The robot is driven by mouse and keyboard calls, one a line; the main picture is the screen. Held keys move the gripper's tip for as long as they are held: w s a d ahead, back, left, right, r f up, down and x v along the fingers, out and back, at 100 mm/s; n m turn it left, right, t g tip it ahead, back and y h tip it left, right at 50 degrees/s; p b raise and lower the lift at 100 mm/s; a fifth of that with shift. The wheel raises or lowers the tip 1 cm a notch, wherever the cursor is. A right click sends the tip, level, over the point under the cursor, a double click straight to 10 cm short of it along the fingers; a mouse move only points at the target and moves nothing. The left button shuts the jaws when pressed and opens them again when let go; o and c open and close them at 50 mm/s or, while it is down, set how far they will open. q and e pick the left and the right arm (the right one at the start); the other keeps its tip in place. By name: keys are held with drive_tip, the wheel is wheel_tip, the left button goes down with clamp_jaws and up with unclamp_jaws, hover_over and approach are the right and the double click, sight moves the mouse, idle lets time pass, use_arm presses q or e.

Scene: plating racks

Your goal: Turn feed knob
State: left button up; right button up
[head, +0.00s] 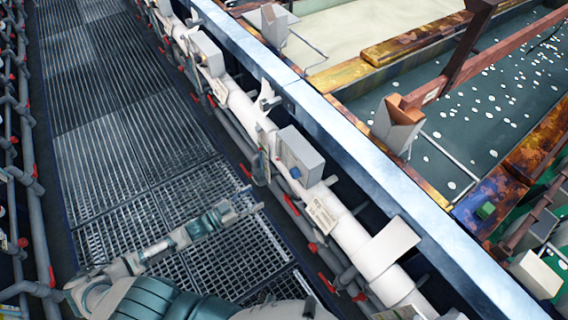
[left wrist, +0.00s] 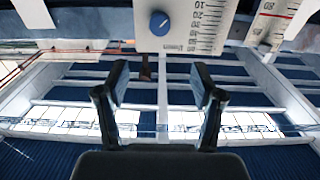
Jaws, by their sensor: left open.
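The feed knob is a small round blue knob on the face of a grey box (head: 300,155), which is mounted on the white pipe. In the head view the knob (head: 295,172) is near the middle. In the left wrist view the knob (left wrist: 159,23) is at the top, on a white panel beside a printed scale, with a pale pointer mark on it. My left gripper (head: 254,200) is open and empty, to the left of the box and apart from it. In the left wrist view its fingers (left wrist: 160,85) are spread below the knob. My right gripper is not in view.
The white pipe (head: 348,232) carries similar boxes, a scale label (head: 322,214) and red-handled valves along its side. A metal-edged wall (head: 345,135) runs behind it, with liquid tanks beyond. A grated walkway (head: 100,160) lies left, bordered by more pipes.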

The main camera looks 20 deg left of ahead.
use_arm(q)
approach(291, 173)
drive_tip(key=x, duration=1)
drive_tip(key=shift+s+d+f, duration=0.2)
drive_tip(key=shift+d, duration=0.1)
drive_tip(key=shift+d+r, duration=0.1)
drive_tip(key=shift+d, duration=0.65)
drive_tip(key=shift+a, duration=0.4)
drive_tip(key=shift+c, duration=0.5)
drive_tip(key=shift+w+a+f, duration=0.1)
drive_tip(key=shift+a+f, duration=0.1)
drive_tip(key=shift+a, duration=0.65)
drive_tip(key=c, duration=1)
drive_tip(key=shift+c, duration=0.2)
drive_tip(key=shift+d+r, duration=0.1)
drive_tip(key=shift+d, duration=0.1)
drive_tip(key=shift+d+r, duration=0.1)
drive_tip(key=shift+d, duration=0.15)
drive_tip(key=shift+a, duration=0.1)
drive_tip(key=shift+a+m, duration=0.15)
drive_tip(key=shift+m, duration=0.15)
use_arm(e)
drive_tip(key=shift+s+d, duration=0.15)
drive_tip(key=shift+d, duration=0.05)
